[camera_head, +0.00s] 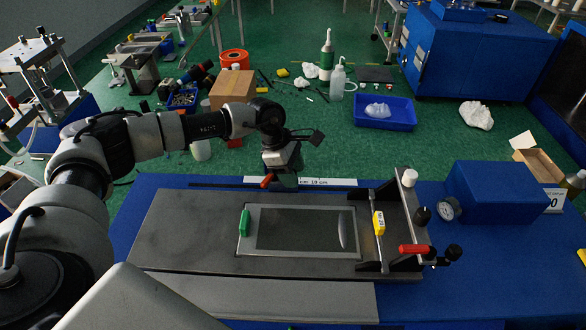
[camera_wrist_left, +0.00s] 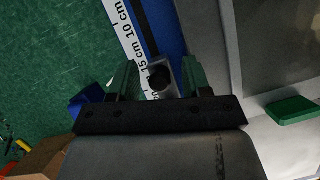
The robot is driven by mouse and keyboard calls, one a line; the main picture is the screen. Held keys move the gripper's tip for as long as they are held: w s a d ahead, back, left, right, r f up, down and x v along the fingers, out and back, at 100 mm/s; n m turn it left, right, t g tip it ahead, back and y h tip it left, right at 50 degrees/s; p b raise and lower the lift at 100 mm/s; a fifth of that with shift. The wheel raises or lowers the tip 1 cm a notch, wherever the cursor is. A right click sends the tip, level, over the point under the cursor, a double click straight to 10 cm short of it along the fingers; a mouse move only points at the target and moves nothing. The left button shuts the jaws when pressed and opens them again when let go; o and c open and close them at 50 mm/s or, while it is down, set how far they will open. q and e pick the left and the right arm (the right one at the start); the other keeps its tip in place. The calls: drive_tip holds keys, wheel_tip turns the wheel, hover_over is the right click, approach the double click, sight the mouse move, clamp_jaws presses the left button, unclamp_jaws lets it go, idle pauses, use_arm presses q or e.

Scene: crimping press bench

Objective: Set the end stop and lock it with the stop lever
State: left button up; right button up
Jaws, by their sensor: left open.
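My left gripper (camera_head: 284,182) is over the back edge of the grey press bed (camera_head: 175,235), at the white centimetre scale (camera_head: 330,182). In the left wrist view its two green fingers (camera_wrist_left: 157,72) are apart. A round black knob on a small grey block (camera_wrist_left: 158,78) shows between them, beside the scale (camera_wrist_left: 128,40); whether the fingers touch it I cannot tell. This may be the end stop; the gripper hides it in the head view. A small red piece (camera_head: 266,181) shows beside the gripper, possibly the stop lever's tip. My right gripper is not in view.
A framed plate (camera_head: 300,253) with a green tab (camera_head: 244,223) lies on the bed. To its right are a yellow marker (camera_head: 379,223) on a rod, a red handle (camera_head: 413,249) and a gauge (camera_head: 447,209). A blue box (camera_head: 497,192) stands farther right.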

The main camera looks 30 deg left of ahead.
use_arm(q)
drive_tip(key=shift+c, duration=1)
clamp_jaws()
drive_tip(key=d+b, duration=0.1)
drive_tip(key=w+d+b, duration=0.2)
drive_tip(key=d, duration=0.1)
drive_tip(key=shift+w+d, duration=0.1)
drive_tip(key=shift+w+d+b, duration=0.1)
drive_tip(key=shift+d+b, duration=0.1)
drive_tip(key=shift+b, duration=0.1)
drive_tip(key=shift+o, duration=1)
unclamp_jaws()
drive_tip(key=shift+a+r, duration=0.1)
